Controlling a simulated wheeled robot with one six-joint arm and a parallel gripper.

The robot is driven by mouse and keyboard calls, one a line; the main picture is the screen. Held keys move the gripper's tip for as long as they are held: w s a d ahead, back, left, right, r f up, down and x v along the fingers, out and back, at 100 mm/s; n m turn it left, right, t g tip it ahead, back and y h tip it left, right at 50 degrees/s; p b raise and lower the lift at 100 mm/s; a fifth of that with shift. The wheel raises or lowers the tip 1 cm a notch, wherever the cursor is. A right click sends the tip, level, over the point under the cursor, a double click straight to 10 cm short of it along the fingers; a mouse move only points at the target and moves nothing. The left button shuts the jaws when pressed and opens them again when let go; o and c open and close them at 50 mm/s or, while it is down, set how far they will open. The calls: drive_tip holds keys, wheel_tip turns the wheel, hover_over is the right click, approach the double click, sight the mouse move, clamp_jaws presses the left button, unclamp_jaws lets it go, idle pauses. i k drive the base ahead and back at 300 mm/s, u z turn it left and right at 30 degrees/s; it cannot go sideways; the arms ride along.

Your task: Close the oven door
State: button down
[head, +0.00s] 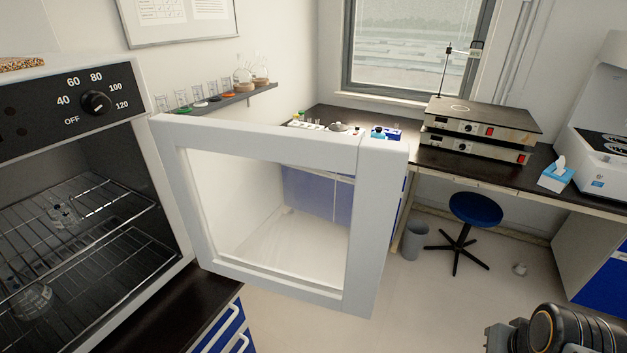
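The oven (80,200) stands at the left on a dark counter. Its cavity is open to view, with wire racks (85,235) and glassware inside. The oven door (378,220) is a pale frame around a clear window. It stands wide open, hinged at the oven's right side and swung out to the right. A part of my arm (558,330) shows at the bottom right corner, well apart from the door. My gripper's fingertips cannot be made out, so whether it is open or shut does not show.
A wall shelf (235,97) with glassware is behind the door. A dark bench (470,165) with stacked hot plates (482,118) runs along the back right. A blue stool (475,208) and a grey bin (415,237) stand below it. The floor between door and arm is clear.

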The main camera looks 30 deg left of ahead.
sight(308, 216)
drive_tip(key=i, duration=2.7)
drive_tip(key=u, duration=4.45)
drive_tip(key=i, duration=0.5)
